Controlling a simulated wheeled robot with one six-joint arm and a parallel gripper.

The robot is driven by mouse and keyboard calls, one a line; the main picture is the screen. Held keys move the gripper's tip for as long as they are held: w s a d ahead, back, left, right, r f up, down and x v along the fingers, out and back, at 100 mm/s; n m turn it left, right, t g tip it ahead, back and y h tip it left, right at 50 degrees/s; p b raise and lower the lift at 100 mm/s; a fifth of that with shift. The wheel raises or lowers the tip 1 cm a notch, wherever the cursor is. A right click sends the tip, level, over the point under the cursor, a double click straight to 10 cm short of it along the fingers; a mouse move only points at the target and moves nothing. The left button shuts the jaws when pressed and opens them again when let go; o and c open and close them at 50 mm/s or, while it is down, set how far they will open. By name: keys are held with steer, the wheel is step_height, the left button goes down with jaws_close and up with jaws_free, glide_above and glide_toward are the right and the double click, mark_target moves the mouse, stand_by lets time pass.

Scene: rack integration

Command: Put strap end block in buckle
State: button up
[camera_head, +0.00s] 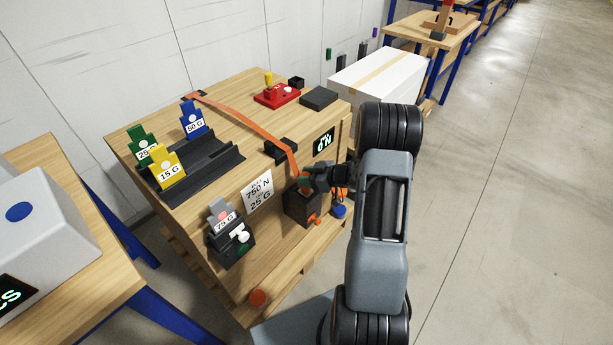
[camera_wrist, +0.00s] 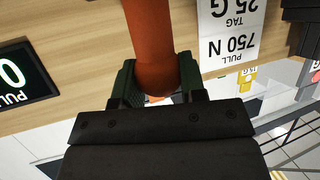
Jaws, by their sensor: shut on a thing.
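An orange strap (camera_head: 248,121) runs from the back edge of the wooden crate, across its top and over a black guide (camera_head: 281,150), to the front face. My gripper (camera_head: 306,182) is at that face, at the strap's lower end. In the wrist view my gripper's green-padded jaws (camera_wrist: 158,84) are closed around the orange strap end (camera_wrist: 151,40); which part is the block cannot be told. The dark buckle (camera_head: 301,208) is on the front face just below my gripper. Whether the strap end touches or enters it is hidden.
The crate top (camera_head: 232,90) carries a black tag rack (camera_head: 197,172) with several tags and a red device (camera_head: 276,95). A grey tag (camera_head: 221,212) stands in a holder on the front. A display (camera_head: 324,142) is right of the strap. Floor on the right is clear.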

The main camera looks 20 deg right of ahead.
steer(key=o, duration=1.1)
steer(key=shift+o, duration=0.2)
steer(key=p+v, duration=0.1)
steer(key=v, duration=1.2)
steer(key=shift+s+d+p, duration=0.2)
steer(key=shift+s+p, duration=0.15)
steer(key=shift+p, duration=0.05)
